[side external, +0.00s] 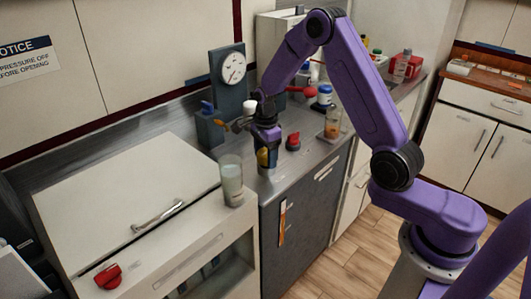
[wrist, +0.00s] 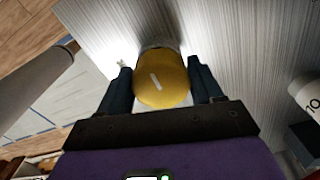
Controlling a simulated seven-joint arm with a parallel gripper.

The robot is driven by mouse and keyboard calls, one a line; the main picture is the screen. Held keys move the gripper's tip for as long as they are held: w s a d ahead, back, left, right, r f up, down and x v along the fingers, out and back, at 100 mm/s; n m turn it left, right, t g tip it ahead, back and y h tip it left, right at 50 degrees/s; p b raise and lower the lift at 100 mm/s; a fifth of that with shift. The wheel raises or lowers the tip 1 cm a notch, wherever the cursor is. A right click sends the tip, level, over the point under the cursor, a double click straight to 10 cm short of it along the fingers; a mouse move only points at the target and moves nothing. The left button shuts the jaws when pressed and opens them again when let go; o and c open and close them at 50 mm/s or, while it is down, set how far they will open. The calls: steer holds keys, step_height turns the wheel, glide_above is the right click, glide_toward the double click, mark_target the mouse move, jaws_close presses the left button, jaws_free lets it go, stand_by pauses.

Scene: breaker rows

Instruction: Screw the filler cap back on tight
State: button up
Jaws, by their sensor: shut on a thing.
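The yellow filler cap (wrist: 160,84) sits between the two dark fingers of my gripper (wrist: 162,80) in the wrist view. It has a white line mark on its top. In the side external view, my gripper (side external: 265,143) points down with its fingers around the yellow cap (side external: 263,156). A grey round neck (wrist: 157,46) shows just behind the cap in the wrist view. The cap is over this neck, but I cannot tell whether it is fully seated. The fingers partly hide the cap in the side view.
A tall glass (side external: 231,182) stands close to the left of my gripper. A red knob (side external: 292,142) is close on the right. A gauge panel (side external: 232,70) stands behind. Jars and bottles (side external: 325,95) stand further back on the metal counter. The white lid (side external: 125,200) at left is clear.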

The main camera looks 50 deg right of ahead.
steer(key=shift+f, duration=0.35)
steer(key=o, duration=1.1)
step_height(320, 180, up, 17)
steer(key=shift+r, duration=0.2)
steer(key=shift+c, duration=0.4)
steer(key=n, duration=0.3)
glide_above(265, 153)
steer(key=f, duration=0.8)
steer(key=shift+d+f, duration=0.3)
steer(key=shift+f, duration=4.3)
